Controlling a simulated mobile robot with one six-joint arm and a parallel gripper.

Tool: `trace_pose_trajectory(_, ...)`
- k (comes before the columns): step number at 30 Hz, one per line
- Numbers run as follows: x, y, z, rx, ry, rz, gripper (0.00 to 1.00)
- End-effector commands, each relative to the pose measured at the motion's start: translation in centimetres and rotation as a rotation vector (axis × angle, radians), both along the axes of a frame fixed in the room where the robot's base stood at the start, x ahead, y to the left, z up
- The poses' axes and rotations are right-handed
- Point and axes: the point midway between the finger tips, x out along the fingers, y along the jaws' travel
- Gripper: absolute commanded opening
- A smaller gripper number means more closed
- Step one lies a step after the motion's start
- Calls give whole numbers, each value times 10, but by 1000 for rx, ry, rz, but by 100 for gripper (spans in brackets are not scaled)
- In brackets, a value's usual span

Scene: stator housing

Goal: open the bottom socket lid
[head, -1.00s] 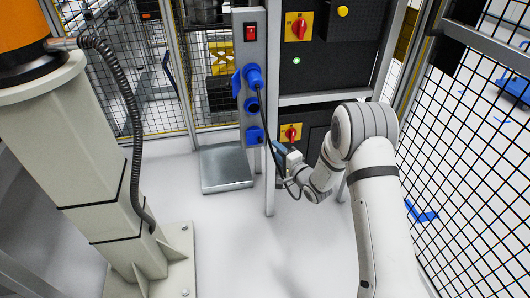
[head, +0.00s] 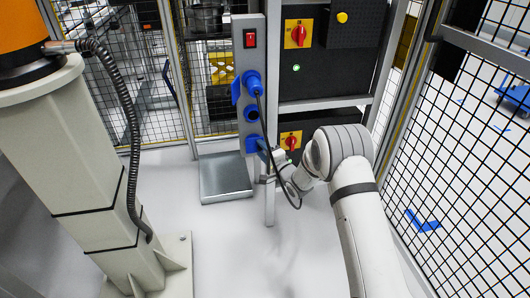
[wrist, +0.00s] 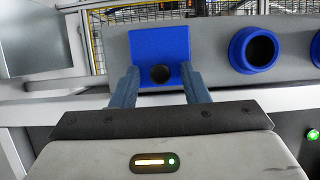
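The bottom socket (head: 252,139) is the lowest blue fitting on the upright grey panel (head: 241,60). In the wrist view its square blue lid (wrist: 160,42) faces me, with a dark round spot at its lower middle; I cannot tell if that is a knob or an opening. My gripper (wrist: 160,88) is open, with one finger on each side of the lid's near part. I cannot tell whether the fingers touch it. In the head view my gripper (head: 267,154) is at the bottom socket, partly hidden by a hanging cable.
The middle socket (head: 251,112) is a blue ring, also in the wrist view (wrist: 254,50). A blue plug (head: 254,84) with a dark cable sits in the top socket. A metal post (head: 269,205) stands close by my gripper. A grey box (head: 224,177) stands on the floor.

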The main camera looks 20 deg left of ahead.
Motion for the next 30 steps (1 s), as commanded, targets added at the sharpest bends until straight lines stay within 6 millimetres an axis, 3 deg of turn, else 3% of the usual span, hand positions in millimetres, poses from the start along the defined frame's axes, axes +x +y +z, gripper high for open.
trace_pose_trajectory(15,-1,0,0,0,0,1,0)
trace_pose_trajectory(30,7,-9,-1,0,1,-31,0)
